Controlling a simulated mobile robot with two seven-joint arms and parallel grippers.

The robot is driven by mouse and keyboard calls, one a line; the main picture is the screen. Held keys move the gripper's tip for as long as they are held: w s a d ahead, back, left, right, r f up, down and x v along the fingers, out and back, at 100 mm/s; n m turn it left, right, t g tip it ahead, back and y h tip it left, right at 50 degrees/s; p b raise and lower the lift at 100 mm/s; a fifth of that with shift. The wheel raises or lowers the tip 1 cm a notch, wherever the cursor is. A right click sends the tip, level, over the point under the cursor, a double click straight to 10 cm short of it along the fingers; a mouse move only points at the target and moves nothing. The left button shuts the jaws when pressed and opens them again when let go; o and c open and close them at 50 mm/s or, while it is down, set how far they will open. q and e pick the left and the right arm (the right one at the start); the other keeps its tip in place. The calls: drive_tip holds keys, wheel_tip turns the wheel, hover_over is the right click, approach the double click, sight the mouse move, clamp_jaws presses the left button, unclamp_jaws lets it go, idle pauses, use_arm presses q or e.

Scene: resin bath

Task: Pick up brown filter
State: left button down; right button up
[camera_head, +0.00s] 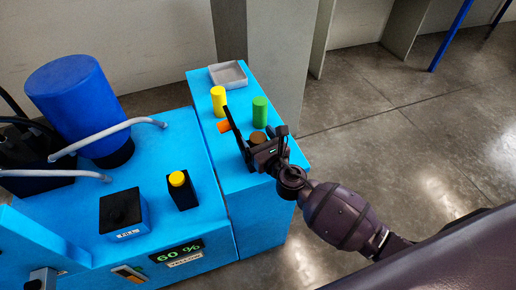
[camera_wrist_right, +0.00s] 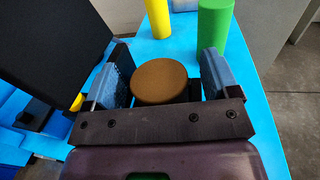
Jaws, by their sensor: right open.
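The brown filter (camera_head: 258,137) is a short round cylinder on the blue bench, partly hidden by my right gripper in the head view. In the right wrist view the round brown top of the filter (camera_wrist_right: 159,82) shows between the two blue finger pads. My right gripper (camera_head: 255,144) is open around the filter, with a visible gap at the right pad. The left pad is close to the filter; I cannot tell whether it touches. The right gripper also fills the lower part of the wrist view (camera_wrist_right: 168,80). My left gripper is not in view.
A yellow cylinder (camera_head: 218,101) and a green cylinder (camera_head: 260,112) stand behind the filter. An orange piece (camera_head: 224,127) is left of my gripper. A grey tray (camera_head: 228,74) is at the bench's far end. The blue machine (camera_head: 180,230) is on the left.

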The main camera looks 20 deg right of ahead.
drive_tip(key=c, duration=1)
